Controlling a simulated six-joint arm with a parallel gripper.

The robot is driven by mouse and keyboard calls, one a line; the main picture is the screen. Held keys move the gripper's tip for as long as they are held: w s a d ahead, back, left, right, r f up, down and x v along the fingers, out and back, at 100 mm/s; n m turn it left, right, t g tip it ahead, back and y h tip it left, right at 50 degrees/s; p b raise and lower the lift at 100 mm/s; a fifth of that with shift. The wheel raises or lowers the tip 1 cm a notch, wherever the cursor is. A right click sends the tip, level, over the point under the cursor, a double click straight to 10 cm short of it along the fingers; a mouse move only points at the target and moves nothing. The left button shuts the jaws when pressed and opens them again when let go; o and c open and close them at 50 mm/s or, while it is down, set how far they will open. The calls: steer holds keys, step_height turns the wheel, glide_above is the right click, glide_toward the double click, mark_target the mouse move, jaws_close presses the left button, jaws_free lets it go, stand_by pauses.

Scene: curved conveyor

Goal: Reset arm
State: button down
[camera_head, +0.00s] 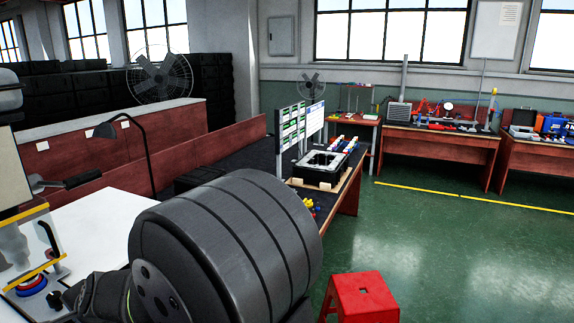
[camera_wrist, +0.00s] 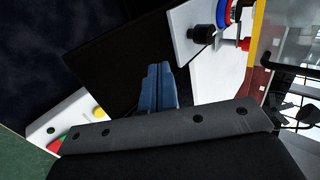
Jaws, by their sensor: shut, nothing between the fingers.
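My gripper (camera_wrist: 158,70) shows in the wrist view as two blue fingers side by side, pressed together with nothing between them. It points over a flat black surface (camera_wrist: 115,60). No object touches the fingertips as far as I can see. The gripper does not show in the head view, where a large dark part of my arm fills the lower middle.
A white table (camera_head: 100,225) stands at the left, with a fixture with red and blue rings (camera_head: 32,285) at its edge. A red stool (camera_head: 362,297) stands at the lower right. Workbenches (camera_head: 440,143) line the back. Green floor (camera_head: 450,250) is open at the right.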

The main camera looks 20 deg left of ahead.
steer(key=x, duration=0.5)
steer(key=shift+a+f, duration=0.1)
steer(key=a, duration=0.3)
steer(key=shift+f, duration=0.15)
steer(key=shift+a, duration=0.6)
steer(key=shift+d, duration=0.15)
